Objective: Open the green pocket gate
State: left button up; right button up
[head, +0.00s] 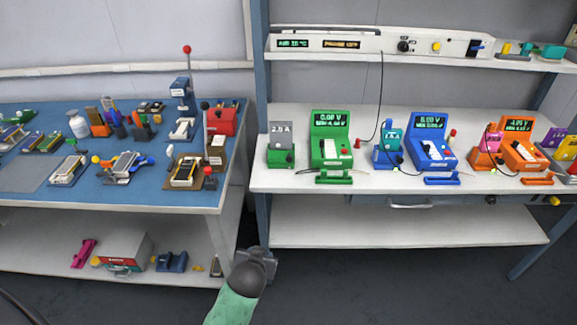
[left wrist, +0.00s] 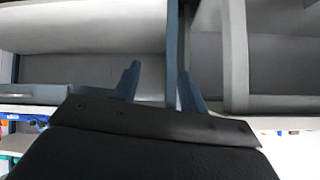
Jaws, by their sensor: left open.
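The green tester (head: 331,140) stands on the right bench with a lit display reading 0.00 V. A low green bar-like part (head: 333,177) lies in front of it at the bench's front edge; it looks like the pocket gate, but its position is too small to tell. My left gripper (head: 258,258) is below and left of the green tester, in the gap between the two benches, apart from everything. In the left wrist view its two fingers (left wrist: 160,84) are spread with nothing between them. My right gripper is not in view.
A blue tester (head: 430,138) and an orange tester (head: 522,150) stand farther right. A green block with a grey 2.5 A plate (head: 281,142) stands left of the green tester. The left bench (head: 130,198) is crowded with tools. The right lower shelf (head: 400,233) is empty.

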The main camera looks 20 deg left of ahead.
pick_arm(q)
jog(key=w+r+t+y, duration=0.1)
jog(key=w+r+t, duration=0.3)
jog(key=w+r, duration=0.5)
jog(key=t, duration=0.4)
send_near(289, 161)
jog(key=w, duration=0.4)
jog(key=w+a+p, duration=0.1)
jog(key=w, duration=0.2)
jog(key=shift+w+a+r, duration=0.1)
jog(key=shift+a+r, duration=0.05)
jog(key=shift+w+a+p, duration=0.15)
jog(key=shift+w+p, duration=0.2)
jog(key=shift+w, duration=0.35)
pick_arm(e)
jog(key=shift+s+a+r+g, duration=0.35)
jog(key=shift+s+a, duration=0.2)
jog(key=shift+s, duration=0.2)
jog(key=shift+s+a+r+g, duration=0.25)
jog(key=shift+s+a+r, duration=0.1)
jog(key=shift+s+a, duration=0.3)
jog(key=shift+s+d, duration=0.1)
pick_arm(q)
grip_shut()
